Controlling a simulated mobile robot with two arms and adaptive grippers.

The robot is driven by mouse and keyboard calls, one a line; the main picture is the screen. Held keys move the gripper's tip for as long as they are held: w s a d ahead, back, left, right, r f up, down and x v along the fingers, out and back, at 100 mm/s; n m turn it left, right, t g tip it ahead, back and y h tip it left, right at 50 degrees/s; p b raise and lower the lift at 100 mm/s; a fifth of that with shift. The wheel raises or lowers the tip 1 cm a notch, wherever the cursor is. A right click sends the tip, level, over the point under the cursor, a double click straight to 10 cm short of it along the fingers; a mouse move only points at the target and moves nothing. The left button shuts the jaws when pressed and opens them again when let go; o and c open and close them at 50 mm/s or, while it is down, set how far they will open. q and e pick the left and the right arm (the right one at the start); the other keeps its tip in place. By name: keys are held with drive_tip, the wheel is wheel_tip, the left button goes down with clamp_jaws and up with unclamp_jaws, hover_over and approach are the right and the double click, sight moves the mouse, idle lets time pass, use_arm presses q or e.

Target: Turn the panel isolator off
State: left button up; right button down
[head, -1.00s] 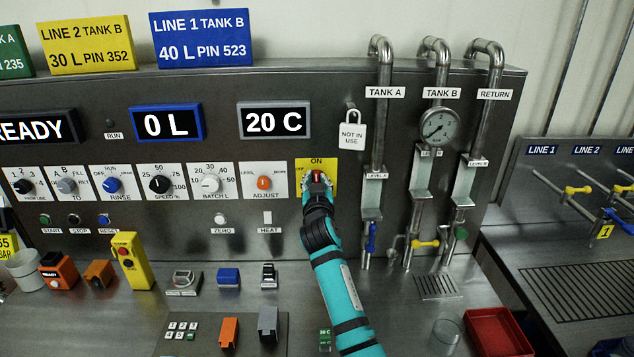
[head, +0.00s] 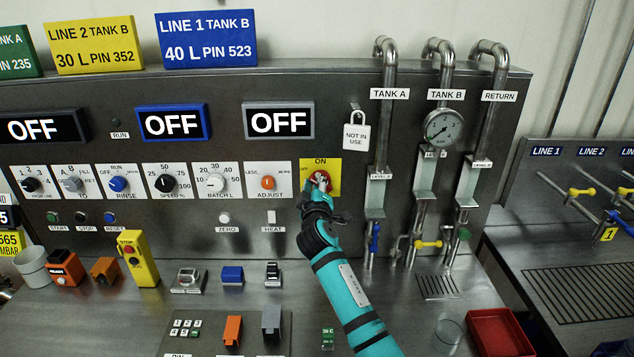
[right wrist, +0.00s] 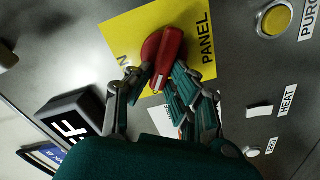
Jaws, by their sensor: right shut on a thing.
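The panel isolator is a red rotary knob (right wrist: 164,58) on a yellow plate (head: 333,174) marked ON and OFF on the panel front. In the right wrist view the plate reads PANEL. My right gripper (head: 320,181) is at the knob, with its fingers (right wrist: 157,80) closed on the red handle. In the head view the gripper hides much of the knob. The three panel displays (head: 278,120) read OFF. My left gripper is in neither view.
An orange ADJUST knob (head: 268,183) is left of the isolator. A NOT IN USE padlock (head: 355,135) and pipes with the blue valve handle (head: 374,237) are to the right. A red tray (head: 499,332) sits on the bench at lower right.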

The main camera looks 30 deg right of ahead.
drive_tip(key=n, duration=0.3)
drive_tip(key=shift+p, duration=0.3)
drive_tip(key=shift+a+f+n+p, duration=0.1)
drive_tip(key=shift+f+n+p, duration=0.15)
drive_tip(key=shift+n, duration=0.75)
drive_tip(key=shift+f+n+p, duration=0.1)
drive_tip(key=shift+n+p, duration=0.2)
drive_tip(key=shift+n, duration=0.7)
drive_tip(key=c, duration=1.2)
unclamp_jaws()
drive_tip(key=shift+w+f, duration=0.15)
drive_tip(key=shift+c, duration=0.2)
drive_tip(key=v, duration=1.2)
